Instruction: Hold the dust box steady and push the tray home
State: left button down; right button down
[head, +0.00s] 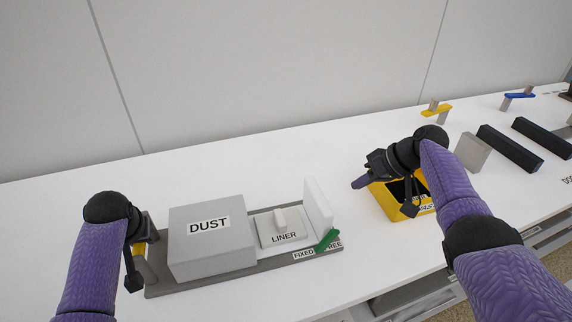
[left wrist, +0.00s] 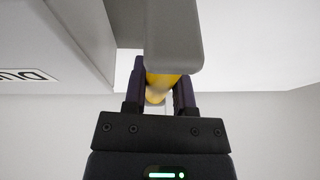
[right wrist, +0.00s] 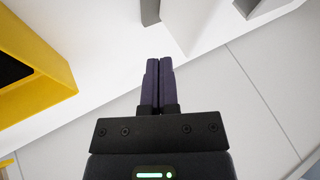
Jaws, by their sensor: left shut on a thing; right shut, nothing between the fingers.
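The grey dust box (head: 188,250), labelled DUST, sits on a dark grey base plate (head: 195,285) at the front left. A pale flat tray (head: 270,239) labelled LINER, with a small raised grip, lies just right of it. My left gripper (head: 146,240) is left of the box, shut on a yellow part of a post-like handle; that yellow part shows between the fingers in the left wrist view (left wrist: 158,80). My right gripper (head: 361,183) is shut and empty above the left edge of a yellow bin, well apart from the tray; its fingertips meet in the right wrist view (right wrist: 159,62).
A white upright plate (head: 318,204) stands right of the tray. A green piece (head: 328,240) lies near a label at the plate's right end. The yellow bin (head: 410,211) is under my right arm. Dark blocks (head: 510,148) and a grey block (head: 472,152) stand further right.

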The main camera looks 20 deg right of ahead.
pick_arm(q)
jog(key=shift+s+f, duration=0.2)
jog(key=shift+f, duration=0.1)
pick_arm(e)
jog(key=w+a+f, duration=0.1)
jog(key=a+f, duration=0.1)
jog(key=a, duration=0.3)
jog(key=shift+w+a+f, duration=0.25)
jog(key=shift+f, duration=0.15)
